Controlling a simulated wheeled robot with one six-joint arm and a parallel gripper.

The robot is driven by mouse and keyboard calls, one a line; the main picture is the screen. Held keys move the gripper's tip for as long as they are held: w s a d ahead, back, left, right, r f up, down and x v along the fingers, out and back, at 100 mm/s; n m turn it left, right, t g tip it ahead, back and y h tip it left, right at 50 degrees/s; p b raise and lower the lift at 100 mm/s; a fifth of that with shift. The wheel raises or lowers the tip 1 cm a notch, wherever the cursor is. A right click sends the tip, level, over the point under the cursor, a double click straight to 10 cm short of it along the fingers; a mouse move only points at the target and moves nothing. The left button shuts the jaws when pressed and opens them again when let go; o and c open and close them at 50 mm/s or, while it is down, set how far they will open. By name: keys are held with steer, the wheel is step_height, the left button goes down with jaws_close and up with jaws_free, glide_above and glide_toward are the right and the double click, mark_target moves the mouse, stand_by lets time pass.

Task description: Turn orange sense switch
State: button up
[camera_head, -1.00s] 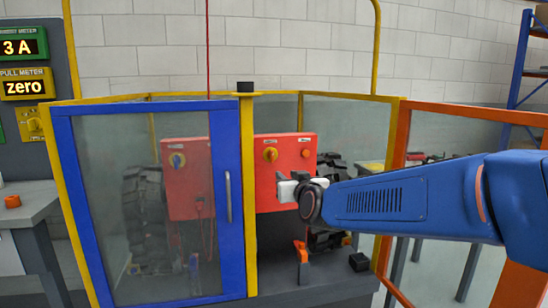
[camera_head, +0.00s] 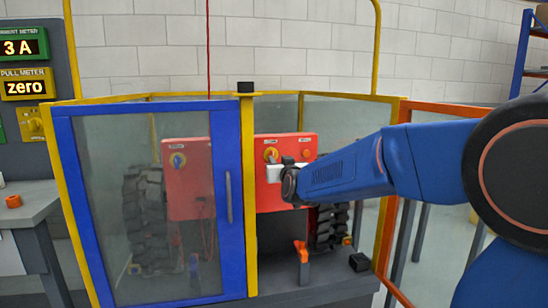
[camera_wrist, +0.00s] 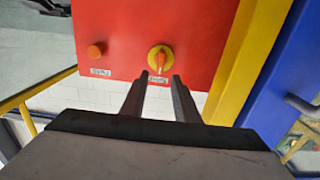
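The orange rotary switch (camera_head: 270,155) has a yellow round base and sits on the red box (camera_head: 298,200) behind the yellow post. In the wrist view the switch (camera_wrist: 160,58) shows its orange handle roughly upright, just beyond my fingertips. My gripper (camera_wrist: 161,77) is open, with its two dark fingers apart and nothing between them. The switch lies in line with the gap, and I cannot tell whether the tips touch the box. In the head view my gripper (camera_head: 274,172) is close to the box, just below the switch. A small label under the switch is too blurred to read.
An orange button (camera_wrist: 95,51) sits beside the switch. A blue-framed door (camera_head: 230,130) and yellow post (camera_head: 248,190) stand left of my gripper. Behind the door is another red box (camera_head: 188,195) with a blue-handled switch (camera_head: 177,160). An orange-framed panel (camera_head: 394,215) stands right.

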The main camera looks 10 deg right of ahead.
mark_target(273, 155)
steer(key=w, duration=0.6)
steer(key=shift+w, duration=0.35)
jaws_close()
